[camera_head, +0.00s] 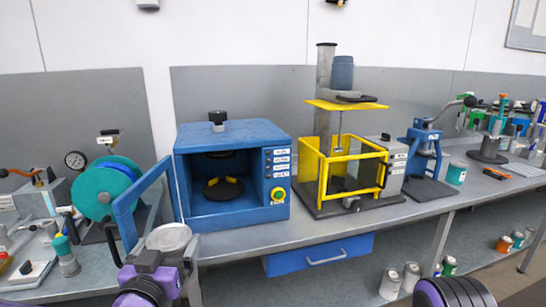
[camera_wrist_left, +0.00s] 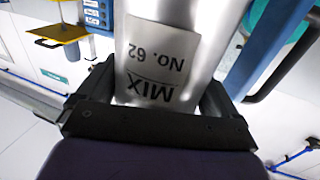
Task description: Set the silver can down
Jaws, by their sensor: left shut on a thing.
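The silver can (camera_head: 168,237) is in my left gripper (camera_head: 168,258), in front of the bench edge at the lower left of the head view. Its round top faces up towards the head camera. In the left wrist view the can (camera_wrist_left: 205,40) fills the middle, with a label reading "MIX No. 62" upside down. The two dark fingers of my left gripper (camera_wrist_left: 155,98) are shut on it, one on each side. My right gripper is out of view.
The blue machine (camera_head: 235,139) stands open on the grey bench (camera_head: 300,232), its door (camera_head: 142,205) swung out close to the can. A yellow-framed machine (camera_head: 345,165) and a blue press (camera_head: 425,150) stand to its right. Several cans (camera_head: 390,283) stand below the bench.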

